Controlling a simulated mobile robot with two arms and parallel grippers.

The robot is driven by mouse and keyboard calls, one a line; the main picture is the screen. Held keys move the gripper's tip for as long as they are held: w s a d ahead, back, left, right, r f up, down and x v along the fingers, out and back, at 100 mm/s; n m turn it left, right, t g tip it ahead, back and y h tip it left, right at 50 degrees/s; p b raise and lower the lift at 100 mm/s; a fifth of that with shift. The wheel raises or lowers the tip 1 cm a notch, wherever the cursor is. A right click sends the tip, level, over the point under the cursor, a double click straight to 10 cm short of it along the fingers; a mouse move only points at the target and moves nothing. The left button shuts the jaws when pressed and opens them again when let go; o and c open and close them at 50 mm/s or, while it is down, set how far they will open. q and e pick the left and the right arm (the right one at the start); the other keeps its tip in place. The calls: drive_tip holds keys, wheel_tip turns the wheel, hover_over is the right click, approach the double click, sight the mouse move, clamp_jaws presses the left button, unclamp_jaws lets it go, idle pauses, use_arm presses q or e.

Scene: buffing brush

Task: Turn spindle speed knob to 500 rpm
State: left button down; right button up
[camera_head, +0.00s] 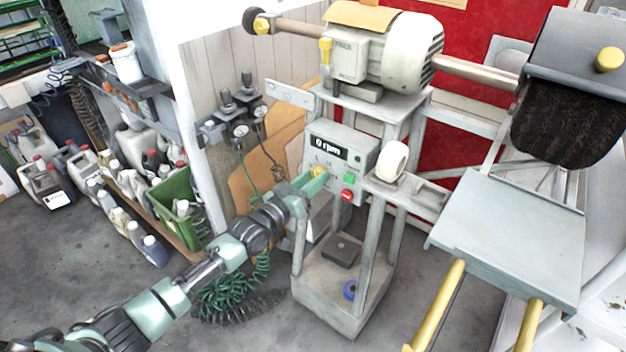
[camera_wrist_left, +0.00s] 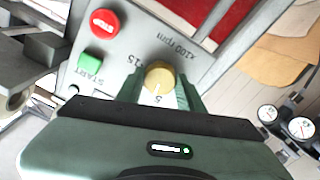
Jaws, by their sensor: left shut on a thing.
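The spindle speed knob is a small yellow-brass dial (camera_wrist_left: 158,77) on the grey control box (camera_head: 337,150). Around it the wrist view shows the marks 5, 15 and "x100 rpm". My left gripper (camera_head: 316,180) reaches the box from the left, its fingers on either side of the knob and shut on it. The box display (camera_head: 331,145) reads "0 rpm". A green START button (camera_head: 349,179) and a red STOP button (camera_head: 346,195) sit right of the knob in the head view. My right gripper is not in view.
A motor (camera_head: 385,50) with a long shaft stands above the box. A dark brush (camera_head: 565,130) is at the right, over a grey plate (camera_head: 515,235). Pressure gauges (camera_head: 240,131) hang left of the box. A green crate (camera_head: 178,205) and bottles stand at the left.

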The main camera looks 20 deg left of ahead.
use_arm(q)
drive_tip(key=shift+n+b, duration=0.35)
drive_tip(key=shift+n, duration=1.55)
drive_tip(key=c, duration=0.9)
unclamp_jaws()
drive_tip(key=shift+s, duration=0.1)
drive_tip(key=v, duration=0.7)
drive_tip(key=shift+s+a, duration=0.2)
drive_tip(key=shift+s, duration=0.1)
